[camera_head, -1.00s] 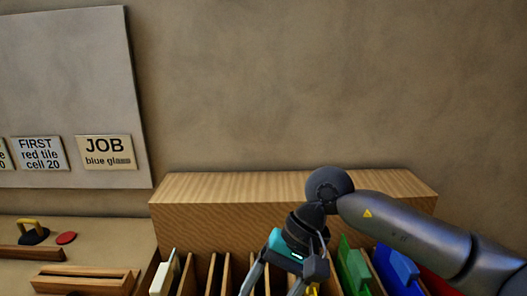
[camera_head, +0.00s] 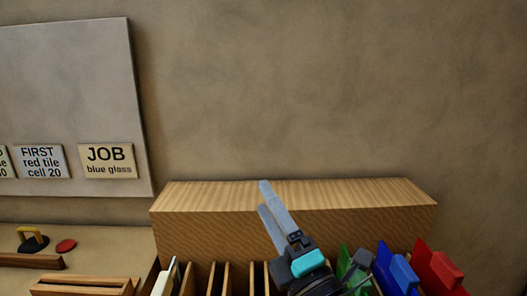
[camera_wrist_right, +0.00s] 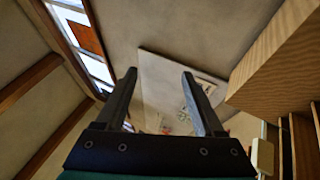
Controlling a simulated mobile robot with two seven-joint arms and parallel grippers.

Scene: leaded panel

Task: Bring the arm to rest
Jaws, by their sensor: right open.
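My right gripper (camera_head: 265,208) is raised in front of the wooden rack (camera_head: 400,200), with its fingers pointing up. It is empty. In the right wrist view its two fingers (camera_wrist_right: 160,85) stand apart with nothing between them. Below and beside it, the rack's slots hold a white tile (camera_head: 167,278), a green tile (camera_head: 346,262), a blue tile (camera_head: 402,272) and a red tile (camera_head: 437,268). The gripper's body and wrist hide part of the slots. My left gripper does not show in the head view.
A grey board (camera_head: 70,80) on the wall at left carries a JOB card reading blue glass (camera_head: 107,160) and other cards. On the bench are a red disc (camera_head: 66,246), a yellow-handled dark tool (camera_head: 32,238) and a wooden block (camera_head: 80,286). The wall above the rack is bare.

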